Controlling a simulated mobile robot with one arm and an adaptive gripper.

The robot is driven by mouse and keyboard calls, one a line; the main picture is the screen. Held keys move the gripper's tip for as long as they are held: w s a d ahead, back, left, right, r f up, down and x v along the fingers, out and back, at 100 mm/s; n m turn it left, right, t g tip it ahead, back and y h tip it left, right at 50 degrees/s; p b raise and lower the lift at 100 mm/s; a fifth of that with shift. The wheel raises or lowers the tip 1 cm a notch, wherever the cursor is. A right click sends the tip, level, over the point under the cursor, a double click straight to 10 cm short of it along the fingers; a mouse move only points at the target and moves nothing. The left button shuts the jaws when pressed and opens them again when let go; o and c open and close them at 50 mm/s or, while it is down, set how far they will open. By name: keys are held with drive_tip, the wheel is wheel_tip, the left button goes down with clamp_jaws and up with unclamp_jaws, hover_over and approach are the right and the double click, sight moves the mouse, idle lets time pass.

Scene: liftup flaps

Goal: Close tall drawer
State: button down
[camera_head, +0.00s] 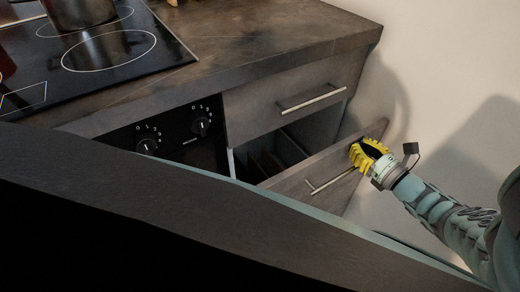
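The tall drawer (318,170) is the lower drawer at the right end of the cabinet and stands pulled open. Its grey front has a bar handle (330,181), and part of its inside shows behind the front. My gripper (363,154), with yellow fingers, is at the upper right part of the drawer front, right of and above the handle. The fingers overlap the front in the picture; I cannot tell whether they touch it. Their opening is too small and turned to judge. The lower part of the drawer is hidden by a dark panel.
A shut upper drawer (295,100) with a bar handle sits above the open one. The oven knobs (200,126) are left of it, below a hob with a pot (80,12). A large dark panel (180,215) crosses the foreground. A bare wall (440,60) is at right.

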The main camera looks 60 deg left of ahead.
drive_tip(key=a+b, duration=0.7)
drive_tip(key=a, duration=0.6)
drive_tip(key=shift+w, duration=0.15)
drive_tip(key=d+p, duration=0.8)
drive_tip(key=d, duration=0.6)
drive_tip(key=shift+d, duration=0.1)
